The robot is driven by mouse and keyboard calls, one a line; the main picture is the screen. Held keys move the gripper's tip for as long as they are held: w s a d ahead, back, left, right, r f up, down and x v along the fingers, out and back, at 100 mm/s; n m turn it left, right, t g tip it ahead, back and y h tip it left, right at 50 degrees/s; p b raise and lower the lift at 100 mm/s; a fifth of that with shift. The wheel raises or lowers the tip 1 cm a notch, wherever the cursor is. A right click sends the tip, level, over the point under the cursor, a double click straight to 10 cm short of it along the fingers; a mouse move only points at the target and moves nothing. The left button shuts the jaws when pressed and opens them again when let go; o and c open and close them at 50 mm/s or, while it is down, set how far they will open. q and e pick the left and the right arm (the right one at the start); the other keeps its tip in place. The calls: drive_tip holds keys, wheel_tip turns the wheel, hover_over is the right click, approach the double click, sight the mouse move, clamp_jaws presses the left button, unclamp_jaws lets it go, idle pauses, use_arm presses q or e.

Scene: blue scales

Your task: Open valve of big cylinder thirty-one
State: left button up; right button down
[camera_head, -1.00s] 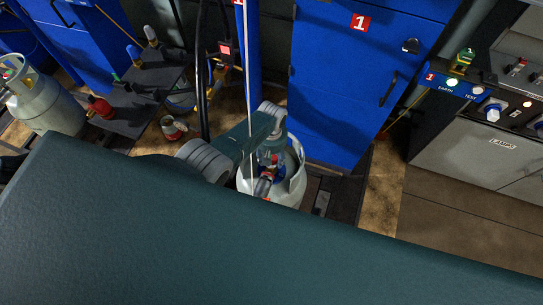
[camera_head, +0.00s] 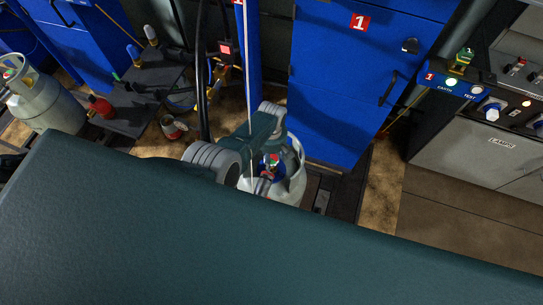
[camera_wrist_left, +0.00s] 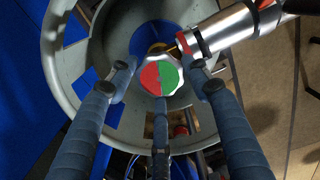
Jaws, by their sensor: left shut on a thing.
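A big pale grey cylinder (camera_head: 292,188) stands below the blue cabinet in the head view; my left arm partly covers it. Its round collar (camera_wrist_left: 55,62) surrounds the valve in the left wrist view. The valve knob (camera_wrist_left: 162,76) is round, half red and half green, with a pale rim. My left gripper (camera_wrist_left: 155,84) has its three blue-grey fingers shut around the knob, inside the collar. In the head view, the gripper (camera_head: 270,170) is small and partly hidden at the cylinder's top. No number thirty-one is legible. My right gripper is not in view.
A silver fitting with a red band (camera_wrist_left: 225,28) extends from beside the knob to the upper right. A blue cabinet (camera_head: 345,90) marked 1 stands behind the cylinder. A control panel (camera_head: 480,140) is at the right, and another grey cylinder (camera_head: 45,100) is at the left.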

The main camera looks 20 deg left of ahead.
use_arm(q)
drive_tip(key=shift+n, duration=1.1)
drive_tip(key=o, duration=1.2)
